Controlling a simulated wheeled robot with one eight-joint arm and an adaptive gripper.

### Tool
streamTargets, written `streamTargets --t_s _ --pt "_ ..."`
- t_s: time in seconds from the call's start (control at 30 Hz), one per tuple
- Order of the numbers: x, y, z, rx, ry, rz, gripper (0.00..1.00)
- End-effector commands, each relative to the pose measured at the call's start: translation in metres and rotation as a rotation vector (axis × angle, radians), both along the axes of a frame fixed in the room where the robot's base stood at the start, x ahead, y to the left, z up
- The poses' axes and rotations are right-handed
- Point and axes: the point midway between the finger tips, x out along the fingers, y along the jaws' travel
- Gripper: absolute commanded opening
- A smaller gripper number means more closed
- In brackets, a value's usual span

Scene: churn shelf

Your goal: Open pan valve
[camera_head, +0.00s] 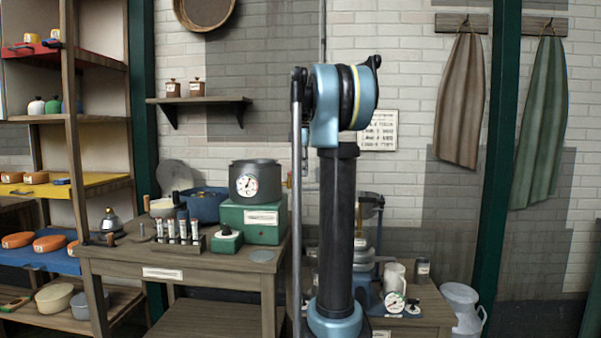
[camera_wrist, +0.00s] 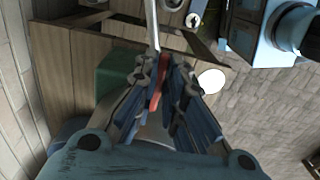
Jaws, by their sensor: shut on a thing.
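My gripper (camera_wrist: 163,82) shows in the wrist view with its two fingers closed around a narrow red piece (camera_wrist: 156,97). The red piece looks like a small handle or lever; I cannot tell for certain that it is the pan valve. In the head view my arm stands in the middle and my gripper cannot be made out. A dark round pan (camera_head: 252,166) with a white dial gauge on its front sits on a green box (camera_head: 235,221) at the right of the left table. A small brass-coloured fitting shows beside the pan, close to my arm.
The wooden table (camera_head: 140,256) also holds a blue tub (camera_head: 203,207) and a rack of several small tubes (camera_head: 178,238). A second low table at right carries a white mug (camera_head: 395,274) and a gauge (camera_head: 394,301). Shelves stand at far left.

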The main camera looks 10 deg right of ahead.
Motion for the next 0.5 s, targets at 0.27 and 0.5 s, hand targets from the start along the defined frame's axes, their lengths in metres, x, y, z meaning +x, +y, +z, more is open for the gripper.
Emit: streamTargets --t_s 0.27,0.5 --pt "0.0010 -0.0008 0.0005 -0.002 -0.003 -0.001 0.18" --pt "0.0009 -0.0005 0.0074 -0.001 -0.002 -0.001 0.18"
